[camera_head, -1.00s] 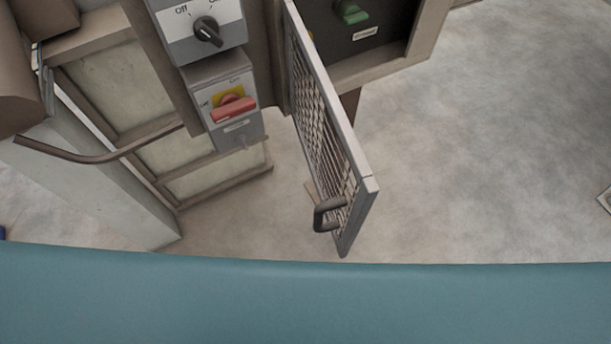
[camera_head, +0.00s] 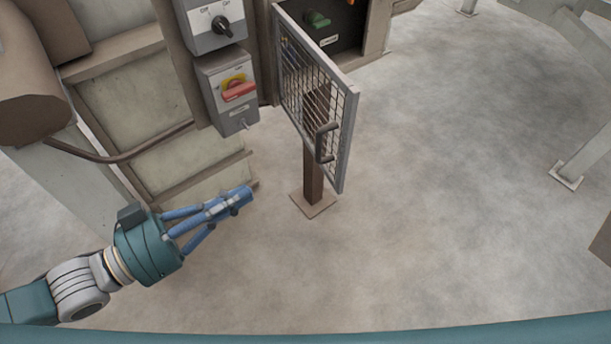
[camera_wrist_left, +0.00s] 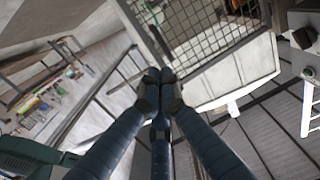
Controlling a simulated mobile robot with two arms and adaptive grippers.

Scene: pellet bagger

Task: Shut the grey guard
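The grey guard (camera_head: 313,92) is a framed wire-mesh door, standing swung open from the dark opening of the cabinet (camera_head: 343,28). Its dark bar handle (camera_head: 321,143) is on the face near the free edge. In the left wrist view a mesh panel that looks like the guard (camera_wrist_left: 207,32) shows beyond the fingertips. My left gripper (camera_head: 240,198) is low and left of the guard, apart from it, pointing right. Its blue fingers come together at the tips (camera_wrist_left: 160,90) with nothing between them. My right gripper is not in view.
Left of the guard are a switch box with a black knob (camera_head: 220,25) and a box with a red handle (camera_head: 238,90). A brown pipe (camera_head: 115,156) juts out above my left arm. A brown post (camera_head: 313,175) stands behind the guard. Floor to the right is clear.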

